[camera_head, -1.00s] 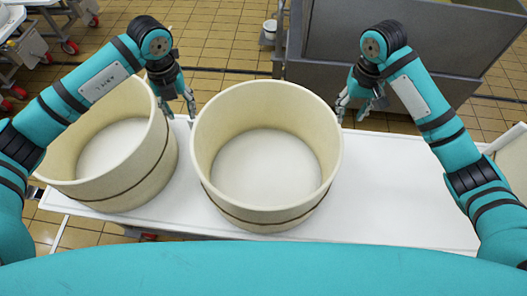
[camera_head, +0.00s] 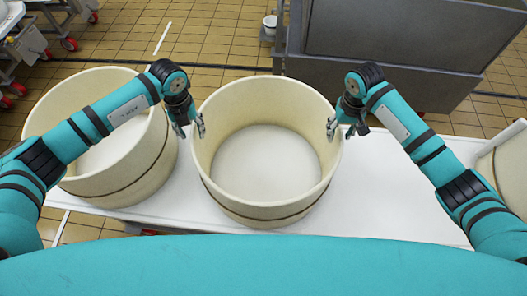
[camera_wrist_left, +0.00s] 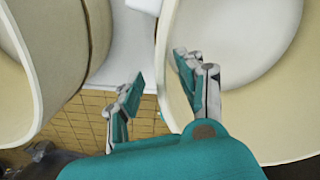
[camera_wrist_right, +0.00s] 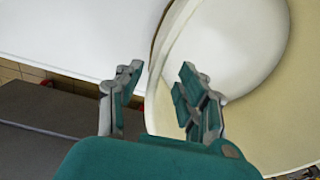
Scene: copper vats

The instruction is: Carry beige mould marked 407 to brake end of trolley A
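A round beige mould (camera_head: 266,160), open at the top with a dark band low on its outside, stands upright on a white surface (camera_head: 400,195) in the middle of the head view. No number 407 is readable on it. My left gripper (camera_head: 188,128) is open at its left rim. In the left wrist view, the left gripper (camera_wrist_left: 160,78) has one finger outside the wall and one over the inside. My right gripper (camera_head: 343,130) is open at the right rim. In the right wrist view, its fingers (camera_wrist_right: 158,75) also sit either side of the wall. Neither grips it.
A second beige mould (camera_head: 125,185) stands close on the left, leaving a narrow gap. Part of another beige round object (camera_head: 508,175) shows at the right edge. A grey metal tank (camera_head: 400,50) stands behind. White surface is free right of the middle mould.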

